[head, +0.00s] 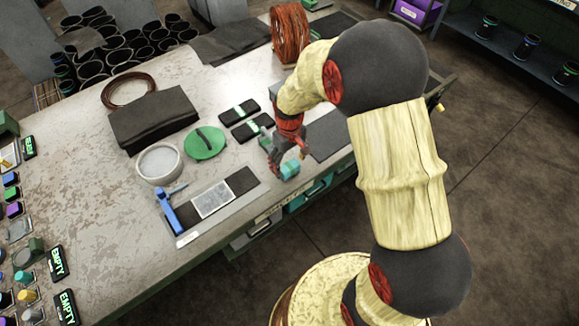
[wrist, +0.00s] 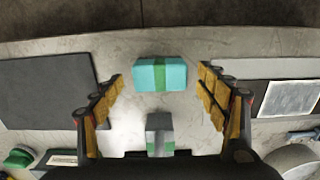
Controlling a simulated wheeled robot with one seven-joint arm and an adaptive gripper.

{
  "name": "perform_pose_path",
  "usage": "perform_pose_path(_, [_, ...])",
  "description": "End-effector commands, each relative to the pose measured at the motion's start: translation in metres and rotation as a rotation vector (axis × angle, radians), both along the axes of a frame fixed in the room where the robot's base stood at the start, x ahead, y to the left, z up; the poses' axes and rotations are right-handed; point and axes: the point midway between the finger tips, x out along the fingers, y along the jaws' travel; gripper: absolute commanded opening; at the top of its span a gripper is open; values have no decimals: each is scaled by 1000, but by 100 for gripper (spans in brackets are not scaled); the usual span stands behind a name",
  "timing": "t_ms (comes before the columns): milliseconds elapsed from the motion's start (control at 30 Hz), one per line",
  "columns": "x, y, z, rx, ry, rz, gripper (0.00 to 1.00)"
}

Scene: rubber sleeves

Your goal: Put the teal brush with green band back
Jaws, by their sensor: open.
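The teal brush with green band (wrist: 147,74) is a teal block with a green stripe across its middle. It lies on the table close to the edge, and in the head view (head: 290,169) it is just below my gripper (head: 287,158). In the wrist view my gripper (wrist: 162,80) is open, pointing down, with one finger on each side of the brush and clear space between. Nothing is held. A grey block with a green band (wrist: 160,128) lies behind the teal brush in the wrist view, also between the fingers' lines.
A dark mat with a pale sheet (head: 212,199) and a blue tool (head: 168,211) lie to the left. A white bowl (head: 159,163) and a green lid (head: 205,143) stand behind. EMPTY signs (head: 57,262) and small coloured items line the far left. Bare tabletop lies between.

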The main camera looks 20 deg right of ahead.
Motion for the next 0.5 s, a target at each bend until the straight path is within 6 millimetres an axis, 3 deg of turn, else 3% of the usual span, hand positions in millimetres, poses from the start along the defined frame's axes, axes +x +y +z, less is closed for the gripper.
perform_pose_path(33, [1, 0, 15, 0, -4, 0, 74])
perform_pose_path(200, [1, 0, 48, 0, -2, 0, 74])
perform_pose_path(500, [0, 0, 79, 0, -3, -1, 74])
